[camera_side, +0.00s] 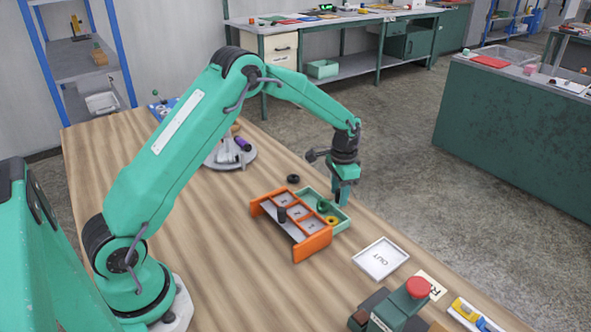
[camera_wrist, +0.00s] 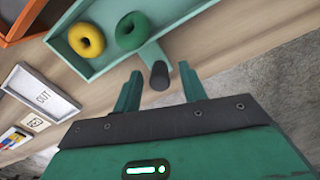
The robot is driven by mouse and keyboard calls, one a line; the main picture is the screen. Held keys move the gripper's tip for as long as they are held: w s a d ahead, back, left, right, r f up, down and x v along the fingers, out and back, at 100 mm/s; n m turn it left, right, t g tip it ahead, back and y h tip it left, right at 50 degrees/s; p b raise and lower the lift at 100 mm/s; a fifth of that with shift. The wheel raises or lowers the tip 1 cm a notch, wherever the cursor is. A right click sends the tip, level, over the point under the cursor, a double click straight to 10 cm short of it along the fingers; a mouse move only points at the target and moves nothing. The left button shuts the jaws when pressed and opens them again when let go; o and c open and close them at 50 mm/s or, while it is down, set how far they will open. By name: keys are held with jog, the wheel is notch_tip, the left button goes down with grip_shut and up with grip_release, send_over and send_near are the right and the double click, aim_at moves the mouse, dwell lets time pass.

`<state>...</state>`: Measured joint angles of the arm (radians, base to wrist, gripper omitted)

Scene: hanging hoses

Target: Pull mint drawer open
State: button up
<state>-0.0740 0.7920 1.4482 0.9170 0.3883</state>
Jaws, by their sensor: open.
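The mint drawer (camera_side: 341,222) sticks out from the far side of the orange cabinet (camera_side: 313,245), so its open tray shows. A yellow ring (camera_wrist: 86,40) and a green ring (camera_wrist: 131,31) lie inside it. In the wrist view, the drawer's front wall (camera_wrist: 100,70) carries a mint stem ending in a dark round knob (camera_wrist: 159,77). My gripper (camera_side: 342,194) is over the drawer's outer end, pointing down. In the wrist view its two fingers are apart, one on each side of the knob, with gaps visible. The side view hides the knob behind my gripper.
A white OUT tray (camera_side: 381,259) and a red-button box (camera_side: 416,290) are to the right. The table edge is close beyond the drawer.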

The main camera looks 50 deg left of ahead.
notch_tip(320, 180, up, 7)
jog(key=shift+w+r, duration=0.1)
jog(key=shift+r, duration=0.2)
jog(key=shift+r, duration=0.1)
dwell(0.4)
jog(key=shift+r, duration=0.2)
jog(key=s+d+r+n+t, duration=0.2)
jog(key=s+d+r+t, duration=0.1)
jog(key=s+r, duration=1.2)
jog(key=s+d+n+t, duration=0.1)
jog(key=s+t, duration=0.1)
jog(key=s, duration=1.5)
jog(key=shift+n+t, duration=0.3)
jog(key=shift+t, duration=0.1)
